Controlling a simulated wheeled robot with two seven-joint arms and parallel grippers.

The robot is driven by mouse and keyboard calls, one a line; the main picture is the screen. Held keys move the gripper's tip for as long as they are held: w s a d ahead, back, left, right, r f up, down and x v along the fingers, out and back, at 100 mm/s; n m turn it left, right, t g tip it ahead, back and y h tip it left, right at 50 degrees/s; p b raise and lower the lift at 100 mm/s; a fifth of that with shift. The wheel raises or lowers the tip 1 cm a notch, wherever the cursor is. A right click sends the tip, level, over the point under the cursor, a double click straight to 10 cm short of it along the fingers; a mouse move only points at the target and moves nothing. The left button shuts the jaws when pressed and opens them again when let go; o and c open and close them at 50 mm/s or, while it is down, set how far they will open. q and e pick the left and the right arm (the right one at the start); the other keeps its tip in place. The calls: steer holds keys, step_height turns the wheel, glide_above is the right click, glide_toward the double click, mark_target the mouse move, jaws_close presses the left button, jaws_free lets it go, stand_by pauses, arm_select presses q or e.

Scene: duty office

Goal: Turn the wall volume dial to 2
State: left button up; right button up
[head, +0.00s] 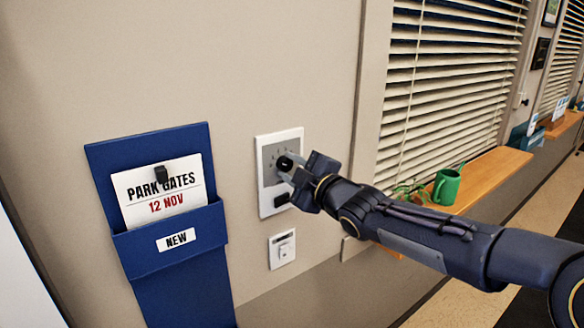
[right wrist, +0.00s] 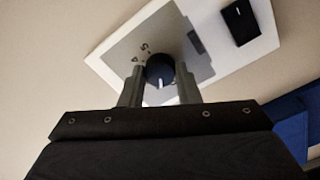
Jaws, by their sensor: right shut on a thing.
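The black volume dial (head: 285,162) sits on a grey panel on a white wall plate (head: 293,137). My right gripper (head: 291,168) reaches in from the right and is shut on the dial. In the right wrist view the dial (right wrist: 160,68) is between the two fingers (right wrist: 159,86). A white pointer line on the dial points toward the bottom of that view. Small marks show on the panel beside the dial, but I cannot read them surely. The gripper hides part of the panel. My left gripper is not in view.
A small switch plate (head: 282,248) is on the wall below. A blue wall pocket (head: 168,245) holding a card (head: 150,206) hangs to the left.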

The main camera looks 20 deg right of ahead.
steer(key=m, duration=0.3)
steer(key=shift+m+p, duration=0.3)
steer(key=m, duration=0.4)
steer(key=shift+p, duration=0.4)
steer(key=shift+m, duration=0.3)
steer(key=o, duration=1)
steer(key=shift+c, duration=0.2)
steer(key=v, duration=0.8)
